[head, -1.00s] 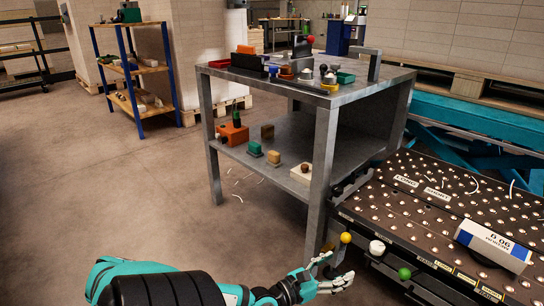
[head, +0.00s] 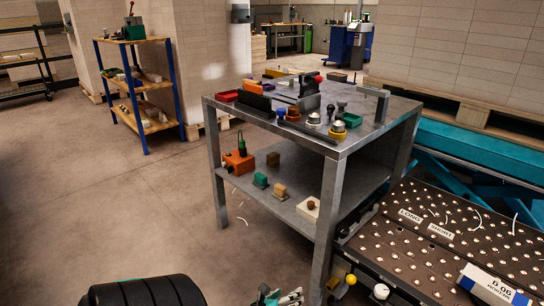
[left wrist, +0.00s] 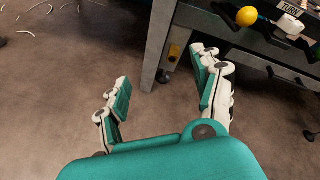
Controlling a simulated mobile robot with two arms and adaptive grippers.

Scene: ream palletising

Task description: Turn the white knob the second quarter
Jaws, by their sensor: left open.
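The white knob (head: 381,291) is on the front edge of the black ball-transfer table, low in the head view. In the left wrist view the white knob (left wrist: 290,24) is at the upper right, beside a "TURN" label. My left gripper (head: 284,297) is at the bottom of the head view, left of the knob and apart from it. My right gripper is not in view.
A yellow knob (head: 350,280) sits just left of the white one. A grey metal table (head: 325,190) with a leg near my gripper stands behind. A white-and-blue ream (head: 492,288) lies on the ball table.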

